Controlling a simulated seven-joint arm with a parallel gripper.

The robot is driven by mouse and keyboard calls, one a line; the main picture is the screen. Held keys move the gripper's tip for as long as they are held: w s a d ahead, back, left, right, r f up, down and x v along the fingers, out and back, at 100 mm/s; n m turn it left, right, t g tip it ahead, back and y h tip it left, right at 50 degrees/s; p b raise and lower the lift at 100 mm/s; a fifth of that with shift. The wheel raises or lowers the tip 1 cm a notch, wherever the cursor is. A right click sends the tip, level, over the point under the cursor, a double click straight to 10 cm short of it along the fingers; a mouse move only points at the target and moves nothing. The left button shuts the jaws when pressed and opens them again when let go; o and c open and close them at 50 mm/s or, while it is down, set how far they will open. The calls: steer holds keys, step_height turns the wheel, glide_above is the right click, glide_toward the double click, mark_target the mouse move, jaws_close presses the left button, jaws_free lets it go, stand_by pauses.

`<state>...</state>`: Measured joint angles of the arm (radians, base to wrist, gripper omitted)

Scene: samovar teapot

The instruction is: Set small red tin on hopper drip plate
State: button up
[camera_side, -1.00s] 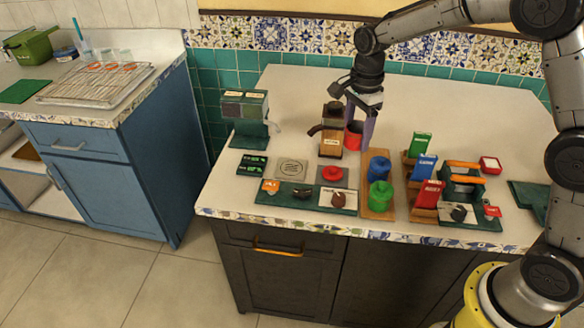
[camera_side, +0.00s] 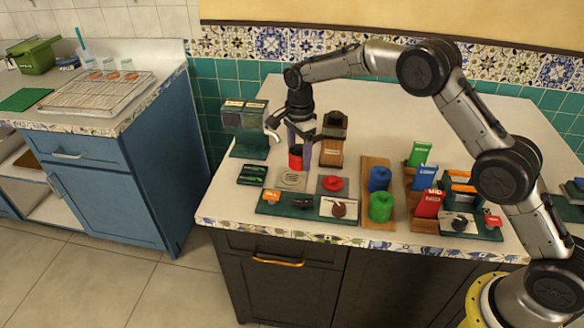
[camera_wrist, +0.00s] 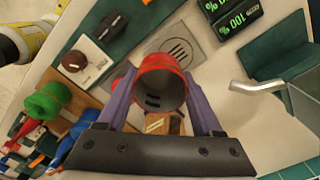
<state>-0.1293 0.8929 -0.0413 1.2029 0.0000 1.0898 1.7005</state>
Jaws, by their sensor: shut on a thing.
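My gripper (camera_side: 300,151) is shut on the small red tin (camera_side: 296,160), which is upright in the side view. In the wrist view the open-topped tin (camera_wrist: 160,82) sits between the two purple fingers of my gripper (camera_wrist: 163,95). A square grey plate with a round slotted grille (camera_side: 291,181) lies just in front of the tin; the same grille plate (camera_wrist: 190,33) is partly covered by the tin in the wrist view. I cannot tell whether the tin touches the plate. The teal hopper machine (camera_side: 247,120) with a spout stands left of the tin.
A wooden dispenser (camera_side: 329,155) stands close right of my gripper. A teal control board (camera_side: 270,207) runs along the front. Green and blue spools (camera_side: 380,205) stand right.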

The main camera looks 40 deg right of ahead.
mark_target(292, 178)
steer(key=shift+w+a+f, duration=0.15)
steer(key=shift+w+f, duration=1.15)
steer(key=shift+f, duration=1.75)
steer(key=shift+f, duration=0.1)
steer(key=o, duration=1.1)
